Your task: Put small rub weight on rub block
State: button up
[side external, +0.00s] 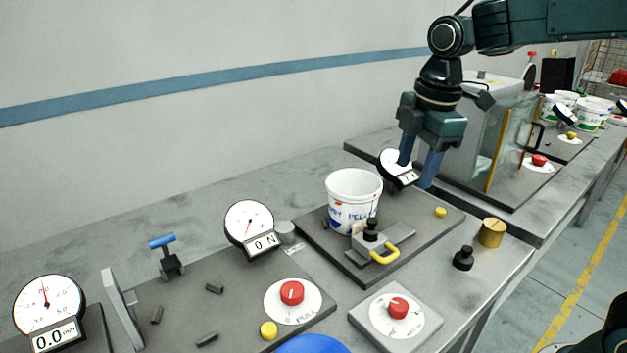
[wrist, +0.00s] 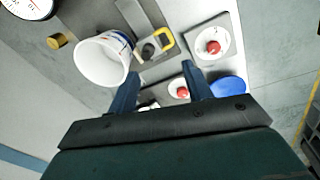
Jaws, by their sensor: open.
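The rub block (side external: 369,246) is a grey block with a yellow handle (side external: 385,255), on a dark board in front of the white pail (side external: 352,205). A black knobbed piece (side external: 370,231) stands on it; I cannot tell whether it is a separate weight. The block also shows in the wrist view (wrist: 148,51). A small black knobbed weight (side external: 463,259), seemingly the small rub weight, stands upright on the bench right of the board. It does not show clearly in the wrist view. My gripper (side external: 418,176) is open and empty, pointing down above the back of the board, behind the pail and block.
A brass cylinder (side external: 492,233) stands beside the black weight. A yellow knob (side external: 440,212) and a dial gauge (side external: 397,168) are close to my gripper. A red dial on a plate (side external: 397,307) lies in front. The bench around the black weight is mostly clear.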

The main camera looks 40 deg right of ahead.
jog(key=s+d+f+m+t, duration=0.1)
jog(key=s+m+t, duration=0.3)
jog(key=s+m, duration=1)
jog(key=s+d, duration=0.1)
jog(key=s, duration=0.3)
jog(key=shift+s+d+f+m, duration=0.2)
jog(key=shift+s+m, duration=0.1)
jog(key=shift+s, duration=0.05)
jog(key=shift+c, duration=0.2)
